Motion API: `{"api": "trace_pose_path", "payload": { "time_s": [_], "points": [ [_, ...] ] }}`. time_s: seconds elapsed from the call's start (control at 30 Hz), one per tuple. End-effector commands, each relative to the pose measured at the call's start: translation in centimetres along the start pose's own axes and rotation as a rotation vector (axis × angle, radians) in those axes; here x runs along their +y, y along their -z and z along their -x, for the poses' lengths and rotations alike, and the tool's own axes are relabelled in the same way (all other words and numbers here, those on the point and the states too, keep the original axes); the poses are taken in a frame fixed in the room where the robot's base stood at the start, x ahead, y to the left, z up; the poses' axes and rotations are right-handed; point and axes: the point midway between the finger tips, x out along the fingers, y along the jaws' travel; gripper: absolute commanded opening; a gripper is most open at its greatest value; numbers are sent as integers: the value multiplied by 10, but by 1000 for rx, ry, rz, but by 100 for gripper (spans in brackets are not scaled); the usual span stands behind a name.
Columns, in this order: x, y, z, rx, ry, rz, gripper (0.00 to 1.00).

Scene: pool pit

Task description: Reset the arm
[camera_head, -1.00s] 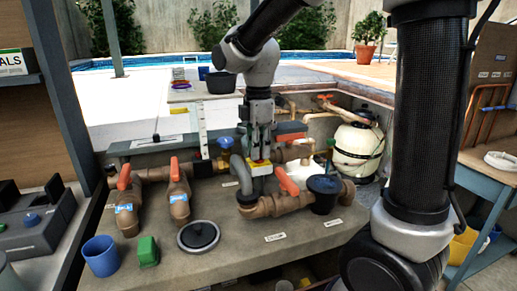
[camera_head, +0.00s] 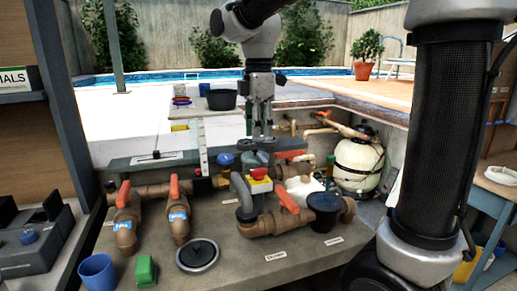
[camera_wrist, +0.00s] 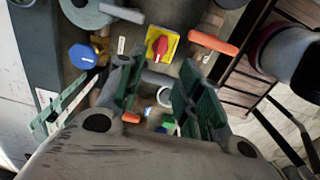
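My arm reaches in from the top of the head view, and my gripper (camera_head: 262,136) points down above the pipework. Its two fingers show in the wrist view (camera_wrist: 163,100) with a clear gap between them, and nothing is held. Below it in the head view is a red knob on a yellow plate (camera_head: 260,175), apart from the fingertips. The red knob and yellow plate also show in the wrist view (camera_wrist: 160,46), beyond the fingers.
Pipes with red-handled valves (camera_head: 178,212) stand on the concrete bench. A white tank (camera_head: 358,163) stands right. The space above the pipework is open.

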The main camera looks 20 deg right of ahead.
Motion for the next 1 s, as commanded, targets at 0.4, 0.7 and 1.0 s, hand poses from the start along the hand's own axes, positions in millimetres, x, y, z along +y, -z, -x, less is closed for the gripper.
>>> {"api": "trace_pose_path", "payload": {
  "time_s": [0.4, 0.7, 1.0],
  "points": [
    [0, 0, 16, 0, 1, 0, 36],
    [0, 0, 16, 0, -1, -43, 36],
    [-14, -8, -18, 24, -31, -564, 36]
  ]
}}
